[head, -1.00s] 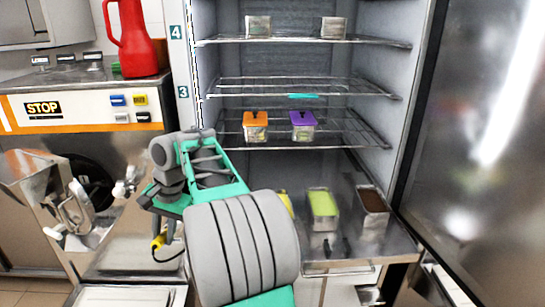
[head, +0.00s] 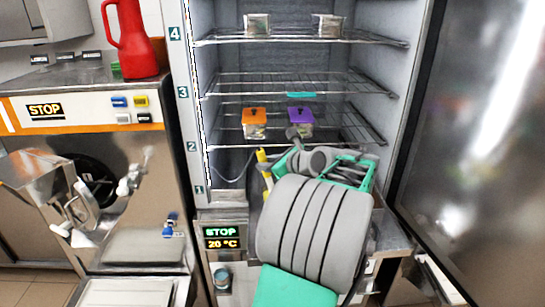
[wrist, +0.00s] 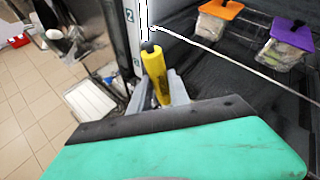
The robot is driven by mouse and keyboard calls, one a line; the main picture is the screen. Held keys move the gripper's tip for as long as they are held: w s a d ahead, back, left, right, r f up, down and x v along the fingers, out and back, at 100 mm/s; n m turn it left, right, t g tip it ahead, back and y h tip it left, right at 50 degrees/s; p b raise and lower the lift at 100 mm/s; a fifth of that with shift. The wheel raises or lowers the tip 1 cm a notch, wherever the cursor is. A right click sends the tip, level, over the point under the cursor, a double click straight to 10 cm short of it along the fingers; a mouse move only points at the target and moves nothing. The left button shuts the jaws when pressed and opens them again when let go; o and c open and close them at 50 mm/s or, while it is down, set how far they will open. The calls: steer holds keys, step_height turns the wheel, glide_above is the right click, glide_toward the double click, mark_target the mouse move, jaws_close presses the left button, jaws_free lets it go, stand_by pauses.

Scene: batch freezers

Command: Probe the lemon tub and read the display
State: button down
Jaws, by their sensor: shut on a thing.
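My gripper (wrist: 176,92) is shut on the yellow probe handle (wrist: 155,70), with the handle standing up between the fingers. The probe (head: 264,168) also shows in the head view, at the front of the cabinet just left of my arm. The probe's tip is hidden. The tubs at the cabinet's base, including a yellow one, are hidden behind my arm. The display (head: 222,238) reads STOP in green and 20 °C in orange.
An orange-lidded container (head: 254,124) and a purple-lidded container (head: 300,122) sit on the shelf above. The open cabinet door (head: 470,150) stands at the right. A batch freezer (head: 80,130) with a red jug (head: 132,42) stands at the left.

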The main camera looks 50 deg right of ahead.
step_height(320, 180, down, 11)
steer(key=d+b, duration=0.1)
steer(key=b, duration=0.6)
steer(key=shift+s+d+f+m+h, duration=0.15)
steer(key=shift+s+m+h, duration=0.15)
steer(key=shift+s+h, duration=0.15)
stand_by(1.7)
step_height(320, 180, up, 10)
steer(key=p, duration=0.9)
stand_by(0.3)
